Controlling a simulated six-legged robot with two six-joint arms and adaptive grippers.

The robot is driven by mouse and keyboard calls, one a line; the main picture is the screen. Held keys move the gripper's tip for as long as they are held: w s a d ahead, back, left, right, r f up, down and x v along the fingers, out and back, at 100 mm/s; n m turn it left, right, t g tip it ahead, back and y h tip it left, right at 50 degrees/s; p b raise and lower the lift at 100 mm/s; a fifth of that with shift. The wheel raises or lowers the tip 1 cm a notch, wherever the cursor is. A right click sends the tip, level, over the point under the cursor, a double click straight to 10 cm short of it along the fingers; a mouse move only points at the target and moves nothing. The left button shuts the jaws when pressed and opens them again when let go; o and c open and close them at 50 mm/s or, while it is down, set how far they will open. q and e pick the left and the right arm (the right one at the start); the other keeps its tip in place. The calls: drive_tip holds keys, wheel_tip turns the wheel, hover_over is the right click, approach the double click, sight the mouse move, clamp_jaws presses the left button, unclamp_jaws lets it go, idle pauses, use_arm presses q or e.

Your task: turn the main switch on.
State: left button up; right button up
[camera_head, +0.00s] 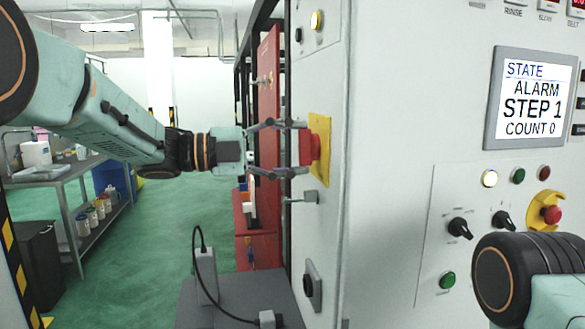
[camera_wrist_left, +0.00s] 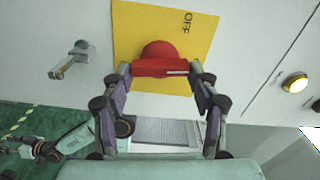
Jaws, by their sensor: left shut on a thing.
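The main switch has a red handle (camera_head: 309,147) on a yellow plate (camera_head: 322,150), on the narrow left face of the grey cabinet. My left gripper (camera_head: 304,148) is shut on the red handle, with one finger above it and one below. In the left wrist view the red handle (camera_wrist_left: 162,65) lies as a bar between the fingertips, crossways in the picture. The yellow plate (camera_wrist_left: 205,55) carries the word OFF near one corner. Any ON mark is hidden or out of view. My right arm shows at the lower right, but I cannot make out its gripper.
Below the switch a small metal handle (camera_head: 300,198) sticks out. The cabinet front has a display (camera_head: 531,98) reading ALARM, STEP 1, COUNT 0, and a red emergency button (camera_head: 551,214). A grey box with a cable (camera_head: 206,276) stands low beside the cabinet. Green floor lies open at left.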

use_arm(q)
drive_tip(key=shift+f+m+b, duration=0.15)
drive_tip(key=shift+m+b, duration=0.85)
drive_tip(key=shift+b, duration=0.05)
drive_tip(key=o, duration=1.1)
drive_tip(key=shift+a, duration=0.15)
drive_tip(key=shift+o, duration=0.2)
drive_tip(key=v, duration=1.2)
